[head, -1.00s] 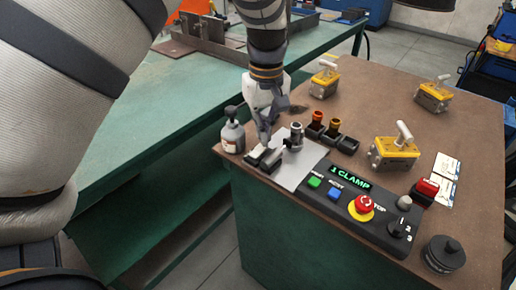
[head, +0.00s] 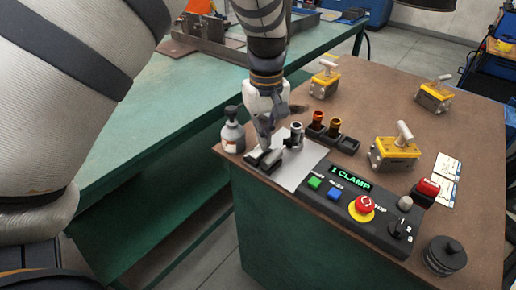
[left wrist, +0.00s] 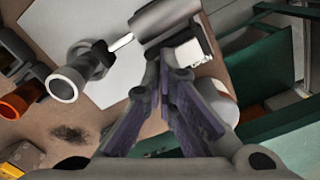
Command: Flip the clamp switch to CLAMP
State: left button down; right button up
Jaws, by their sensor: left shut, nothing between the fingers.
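The control panel (head: 345,205) lies along the front edge of the brown bench, and its green display (head: 350,178) reads "1 CLAMP". A small dark unit with a grey metal part (head: 268,160), which looks like the clamp switch, sits left of it by a white sheet. My left gripper (head: 264,146) points down at this unit with its fingers together and nothing between them. In the left wrist view the fingertips (left wrist: 164,62) are close to a thick grey cylinder (left wrist: 166,18) and a white block (left wrist: 190,52). Contact and the lever's position are unclear. My right gripper is not in view.
A pump bottle (head: 232,132) stands left of the gripper. A metal fitting (head: 296,136) stands close on its right, beside a black holder (head: 335,138). Yellow clamp blocks (head: 394,153) stand farther right and back. A red emergency stop (head: 363,204) is on the panel.

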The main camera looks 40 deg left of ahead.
pick_arm(q)
jog(key=shift+f, duration=0.1)
notch_tip(320, 180, up, 5)
jog(key=shift+f+p, duration=0.1)
jog(key=shift+p, duration=0.55)
jog(key=shift+r, duration=1.2)
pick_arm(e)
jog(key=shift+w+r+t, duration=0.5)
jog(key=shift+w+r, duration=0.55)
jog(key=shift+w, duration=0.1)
pick_arm(q)
jog(key=shift+f, duration=0.1)
